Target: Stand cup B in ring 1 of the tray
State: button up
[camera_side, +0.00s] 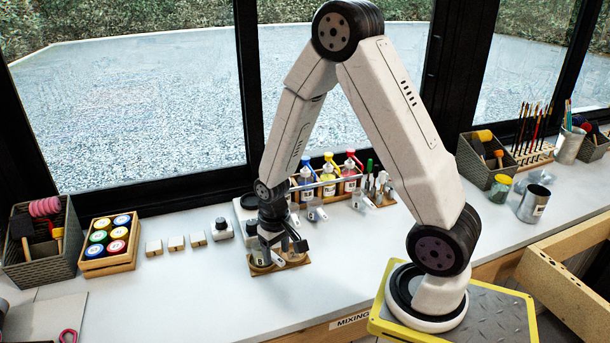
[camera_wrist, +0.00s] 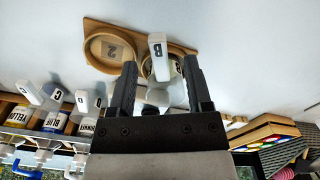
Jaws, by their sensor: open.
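Cup B (camera_side: 260,252) is a small pale cup with a flat white handle tab marked B (camera_wrist: 157,46). It appears upright in one ring of the wooden tray (camera_side: 301,262). In the wrist view the tray (camera_wrist: 185,47) shows an empty ring marked 2 (camera_wrist: 112,50) to the left of the cup. The number of the cup's own ring is hidden. My gripper (camera_side: 273,238) is right above the tray. In the wrist view its open fingers (camera_wrist: 160,80) lie on either side of the cup, with gaps showing; contact cannot be told.
Other white cups (camera_side: 317,213) stand behind the tray, before a rack of colour bottles (camera_side: 328,184). Small wooden blocks (camera_side: 176,243), a box of paint jars (camera_side: 108,244) and a basket (camera_side: 44,243) lie left. The counter front left of the tray is clear.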

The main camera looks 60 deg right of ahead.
jog(key=shift+r, duration=2.75)
jog(key=s+a+r+n+t, duration=0.2)
jog(key=s+a+r+n, duration=0.2)
jog(key=a, duration=0.3)
jog(key=shift+s+a+t, duration=0.2)
jog(key=shift+s+t, duration=0.1)
jog(key=shift+s, duration=0.15)
